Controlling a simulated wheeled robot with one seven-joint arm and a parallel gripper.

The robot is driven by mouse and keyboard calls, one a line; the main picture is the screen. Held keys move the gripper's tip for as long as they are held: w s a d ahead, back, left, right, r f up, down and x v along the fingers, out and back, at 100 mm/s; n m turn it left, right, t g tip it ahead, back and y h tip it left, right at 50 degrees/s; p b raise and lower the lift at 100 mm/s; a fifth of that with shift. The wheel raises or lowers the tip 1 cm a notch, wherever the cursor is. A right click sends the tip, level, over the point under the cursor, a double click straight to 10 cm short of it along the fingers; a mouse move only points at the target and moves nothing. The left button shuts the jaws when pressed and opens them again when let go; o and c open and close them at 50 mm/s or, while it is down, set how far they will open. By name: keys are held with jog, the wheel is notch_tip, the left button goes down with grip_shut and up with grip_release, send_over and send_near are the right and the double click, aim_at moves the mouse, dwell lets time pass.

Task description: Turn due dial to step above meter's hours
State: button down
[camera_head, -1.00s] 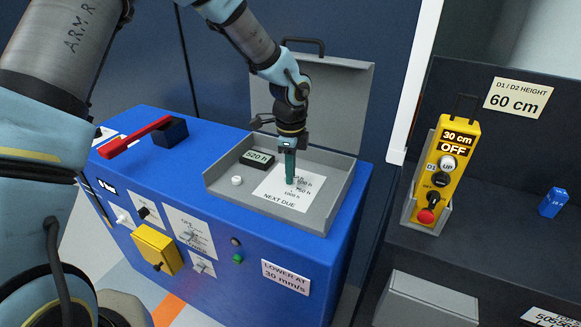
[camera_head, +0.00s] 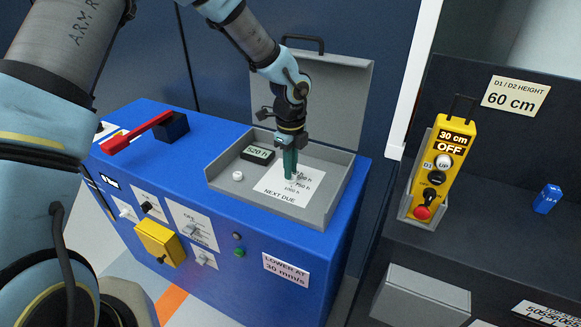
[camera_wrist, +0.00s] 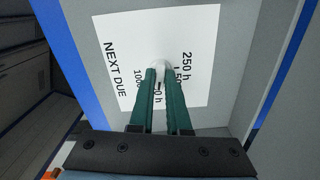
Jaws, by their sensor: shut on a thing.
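The hour meter (camera_head: 257,155) reads 520 h and sits in the grey open tray at the back left. The white NEXT DUE plate (camera_head: 274,190) lies on the tray floor beside it, with printed steps. In the wrist view the plate (camera_wrist: 118,35) shows 250 h and 1000 h; the labels between are partly covered. My gripper (camera_head: 290,175) points down over the plate. In the wrist view, my gripper's green fingers (camera_wrist: 158,78) are shut on the white due dial (camera_wrist: 158,68). The dial's pointer direction is hard to make out.
A white knob (camera_head: 238,176) stands in the tray (camera_head: 325,212), left of the plate. The raised lid (camera_head: 335,100) is behind my gripper. A red lever (camera_head: 137,132) is at left; a yellow pendant (camera_head: 440,165) stands at right.

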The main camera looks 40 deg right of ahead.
jog(key=c, duration=0.9)
grip_release()
notch_tip(320, 180, up, 11)
jog(key=shift+f+b, duration=0.1)
jog(key=shift+b, duration=1.05)
